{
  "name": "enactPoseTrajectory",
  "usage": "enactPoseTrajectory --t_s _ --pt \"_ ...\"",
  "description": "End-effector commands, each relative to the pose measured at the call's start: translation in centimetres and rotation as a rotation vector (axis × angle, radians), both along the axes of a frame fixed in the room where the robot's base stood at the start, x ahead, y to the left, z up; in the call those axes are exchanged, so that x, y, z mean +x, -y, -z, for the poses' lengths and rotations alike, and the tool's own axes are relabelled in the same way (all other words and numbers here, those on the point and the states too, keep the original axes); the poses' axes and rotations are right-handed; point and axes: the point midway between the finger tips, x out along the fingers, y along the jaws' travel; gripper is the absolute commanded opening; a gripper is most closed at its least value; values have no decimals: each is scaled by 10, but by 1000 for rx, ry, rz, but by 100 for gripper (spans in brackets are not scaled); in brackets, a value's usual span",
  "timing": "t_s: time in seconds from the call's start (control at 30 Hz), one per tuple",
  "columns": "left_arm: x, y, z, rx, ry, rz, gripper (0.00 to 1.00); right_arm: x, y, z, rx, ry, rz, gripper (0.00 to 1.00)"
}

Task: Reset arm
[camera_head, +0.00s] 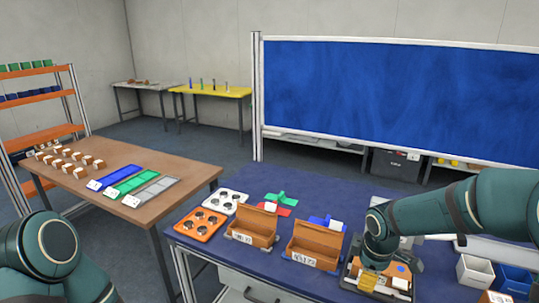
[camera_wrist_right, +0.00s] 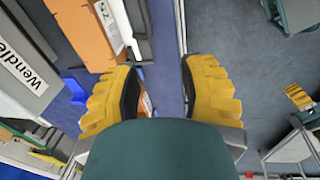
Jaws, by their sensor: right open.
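My right gripper (camera_head: 369,281), with yellow ribbed fingers, hangs over the right part of the blue table. It is in front of a tray-like station (camera_head: 350,283) holding small items, which the arm partly hides. In the right wrist view the two fingers of the right gripper (camera_wrist_right: 160,98) stand apart, with the table edge and floor behind them and nothing clearly held. My left arm shows only as a dark green link at the lower left of the head view. A small yellow ribbed piece (camera_wrist_right: 298,96) at the right edge of the wrist view looks like my left gripper; its opening is unclear.
The blue table (camera_head: 228,241) carries two brown boxes (camera_head: 252,225) (camera_head: 315,244), an orange tray (camera_head: 200,224) and a white tray (camera_head: 225,201). A white bin (camera_head: 474,271) stands at the right. A brown table (camera_head: 140,190) is at the left; floor lies between the tables.

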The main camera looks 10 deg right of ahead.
Motion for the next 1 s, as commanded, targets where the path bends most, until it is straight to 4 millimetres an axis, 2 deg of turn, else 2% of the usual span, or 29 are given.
enactPoseTrajectory --t_s 0.17,0.3,0.43,0.5,0.63,0.77,1.0 --pt "0 0 0 0 0 0 0 -19 -67 79 193 -28 179 41" --pt "0 0 0 0 0 0 0 -56 -128 146 371 -80 457 41" --pt "0 0 0 0 0 0 0 -98 -167 190 473 -130 742 41" --pt "0 0 0 0 0 0 0 -117 -179 205 499 -149 873 41" --pt "0 0 0 0 0 0 0 -142 -190 220 519 -165 1038 41" --pt "0 0 0 0 0 0 0 -151 -193 225 523 -167 1106 41" --pt "0 0 0 0 0 0 0 -151 -193 225 524 -164 1112 41"
